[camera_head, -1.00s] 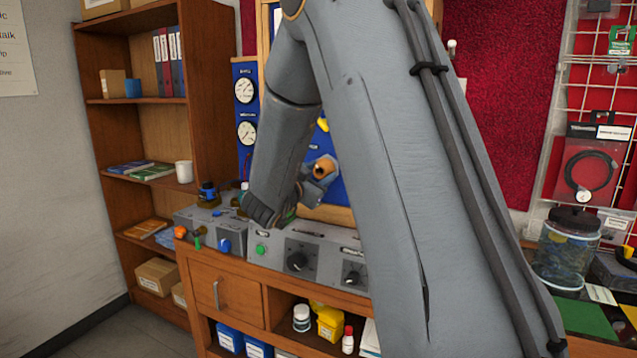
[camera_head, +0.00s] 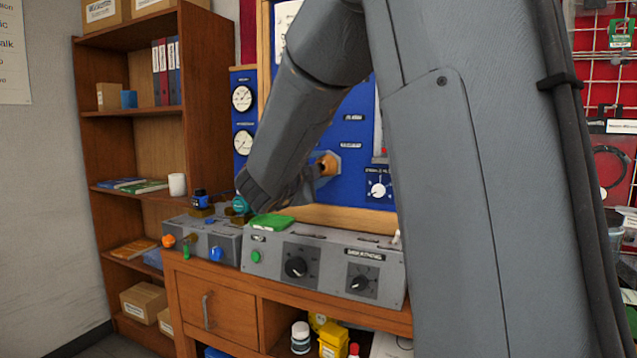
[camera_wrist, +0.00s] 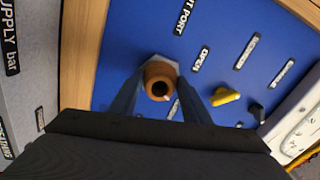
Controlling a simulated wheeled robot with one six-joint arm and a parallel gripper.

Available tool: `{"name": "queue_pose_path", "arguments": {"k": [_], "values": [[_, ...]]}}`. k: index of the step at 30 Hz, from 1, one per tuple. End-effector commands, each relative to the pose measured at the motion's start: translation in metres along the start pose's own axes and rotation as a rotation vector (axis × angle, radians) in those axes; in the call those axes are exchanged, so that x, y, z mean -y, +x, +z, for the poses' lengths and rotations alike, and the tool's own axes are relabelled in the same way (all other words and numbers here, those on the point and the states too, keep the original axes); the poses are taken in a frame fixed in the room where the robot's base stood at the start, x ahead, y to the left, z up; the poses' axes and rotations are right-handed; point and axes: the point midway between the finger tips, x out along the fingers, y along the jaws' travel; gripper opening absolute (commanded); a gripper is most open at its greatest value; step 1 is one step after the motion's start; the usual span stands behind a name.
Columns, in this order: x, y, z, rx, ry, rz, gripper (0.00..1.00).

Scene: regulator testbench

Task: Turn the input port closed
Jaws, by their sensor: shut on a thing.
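The input port is an orange-brown round fitting with a dark hole in its middle. It sits on the blue panel in the wrist view (camera_wrist: 158,72), in front of a grey hexagonal base. Labels ending in "T PORT" and "OPEN" show to its right. My gripper (camera_wrist: 160,90) is shut on the fitting, one blue-grey finger on each side. In the head view the orange fitting (camera_head: 329,163) shows at the end of my gripper (camera_head: 322,168), partly hidden by the fingers. My wrist and forearm hide part of the panel.
A yellow knob (camera_wrist: 226,97) and a dark knob (camera_wrist: 257,111) stand right of the port on the panel. Below is a bench with grey control boxes (camera_head: 325,268) and a green item (camera_head: 270,222). A wooden bookcase (camera_head: 215,90) stands at the left.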

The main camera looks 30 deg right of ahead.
Motion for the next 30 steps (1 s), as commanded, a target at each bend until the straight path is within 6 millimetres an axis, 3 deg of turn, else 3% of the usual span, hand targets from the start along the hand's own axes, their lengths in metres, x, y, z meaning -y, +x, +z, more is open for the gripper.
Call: {"name": "queue_pose_path", "arguments": {"k": [12, 30], "values": [[-0.0017, 0.0001, 0.001, 0.001, 0.208, 0.001, 0.21], [-0.0007, -0.0001, 0.0006, 0.001, 0.245, 0.003, 0.21]]}}
